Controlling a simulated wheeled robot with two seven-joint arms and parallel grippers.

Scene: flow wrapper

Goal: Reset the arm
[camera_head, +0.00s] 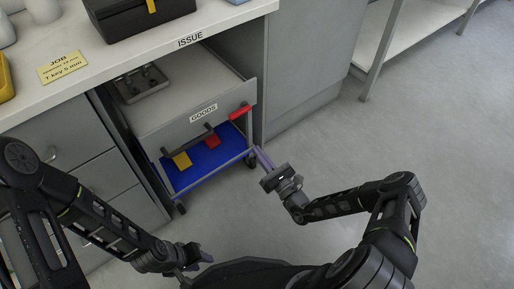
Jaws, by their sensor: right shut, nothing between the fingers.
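My right arm comes in from the lower right. Its gripper (262,157) is shut and empty, with its fingers pointing up and left close to the right side of the open drawer unit. Whether the fingers touch the unit is hard to tell. My left arm comes in from the left, and its gripper (203,258) is low at the bottom middle, over the floor and apart from the furniture. Its fingers are too small and dark to tell whether they are open.
A drawer labelled GOODS (203,113) stands pulled out under the counter (110,62), holding a dark grey tray (139,84). Below it are a blue shelf (205,172), a red tag (213,141) and a yellow tag (181,160). Floor (350,140) on the right is clear.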

